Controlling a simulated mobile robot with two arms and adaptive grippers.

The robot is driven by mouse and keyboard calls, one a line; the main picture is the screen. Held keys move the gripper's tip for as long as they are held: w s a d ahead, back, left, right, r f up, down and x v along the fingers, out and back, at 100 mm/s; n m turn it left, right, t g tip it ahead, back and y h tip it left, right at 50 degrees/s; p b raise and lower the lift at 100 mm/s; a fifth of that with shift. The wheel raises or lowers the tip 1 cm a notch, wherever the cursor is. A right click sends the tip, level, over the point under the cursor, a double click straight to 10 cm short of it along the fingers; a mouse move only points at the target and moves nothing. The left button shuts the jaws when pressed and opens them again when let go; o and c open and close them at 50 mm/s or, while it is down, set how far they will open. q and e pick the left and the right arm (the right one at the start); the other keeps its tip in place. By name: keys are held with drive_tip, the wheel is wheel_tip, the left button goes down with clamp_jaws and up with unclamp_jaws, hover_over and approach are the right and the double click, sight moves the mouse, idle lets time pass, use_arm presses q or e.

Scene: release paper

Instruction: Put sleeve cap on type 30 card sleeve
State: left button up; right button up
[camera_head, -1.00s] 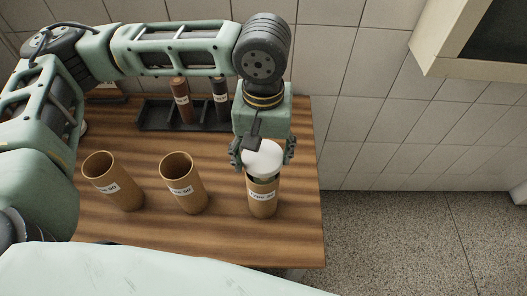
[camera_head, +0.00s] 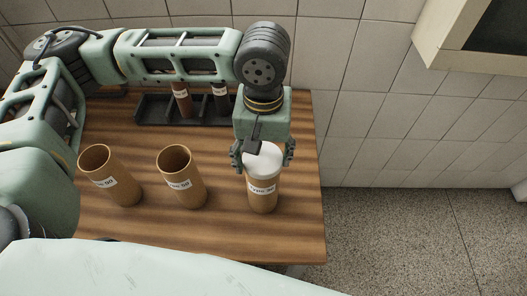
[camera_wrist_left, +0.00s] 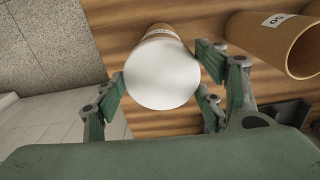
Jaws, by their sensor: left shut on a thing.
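My left gripper (camera_head: 263,154) is shut on a round white sleeve cap (camera_head: 264,160), its fingers on either side of it. The cap sits at the top of the rightmost brown card sleeve (camera_head: 262,197), whose label is partly readable and seems to end in 30. In the left wrist view the white cap (camera_wrist_left: 162,75) covers most of that sleeve, and the fingers flank it. I cannot tell how far the cap is pressed down. Two other brown sleeves stand open, one in the middle (camera_head: 181,178) and one at the left (camera_head: 110,177). My right gripper is not in view.
The tiled wall is behind. The table's right edge is close to the capped sleeve.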

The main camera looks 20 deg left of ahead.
use_arm(q)
drive_tip(key=o, duration=1)
wheel_tip(320, 180, up, 12)
drive_tip(key=shift+r, duration=0.1)
